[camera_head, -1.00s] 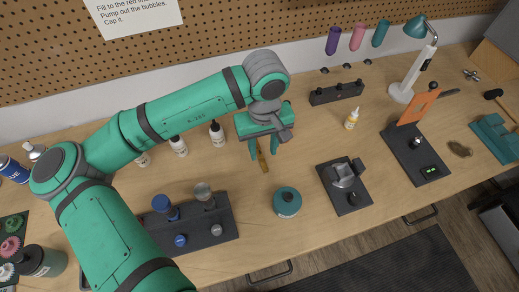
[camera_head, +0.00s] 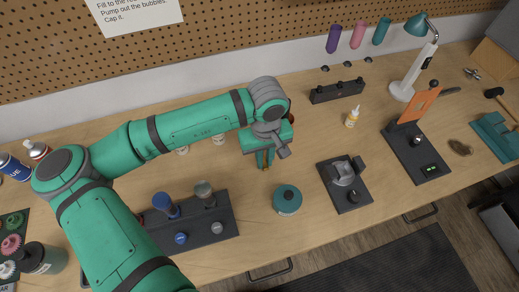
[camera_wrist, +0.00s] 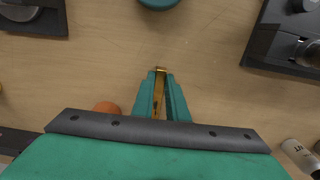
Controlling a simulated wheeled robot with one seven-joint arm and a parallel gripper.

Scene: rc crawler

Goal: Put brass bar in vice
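My gripper (camera_head: 265,161) is over the middle of the bench. Its two green fingers (camera_wrist: 161,90) are close together with the brass bar (camera_wrist: 158,103) between them, and they look shut on it. The bar's tip shows just past the fingertips in the wrist view, and a small bit of the bar shows below them in the head view (camera_head: 266,168). I cannot tell whether the bar is clear of the bench. The teal vice (camera_head: 492,137) stands at the far right of the bench in the head view. It is not in the wrist view.
A round teal tin (camera_head: 287,200) sits just in front of my gripper. A dark rack (camera_head: 222,231) with knobs is to the left. A black fixture (camera_head: 345,187), an upright orange plate (camera_head: 420,104) and a white lamp (camera_head: 410,77) stand towards the vice. A yellow-tipped bottle (camera_head: 352,118) is behind.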

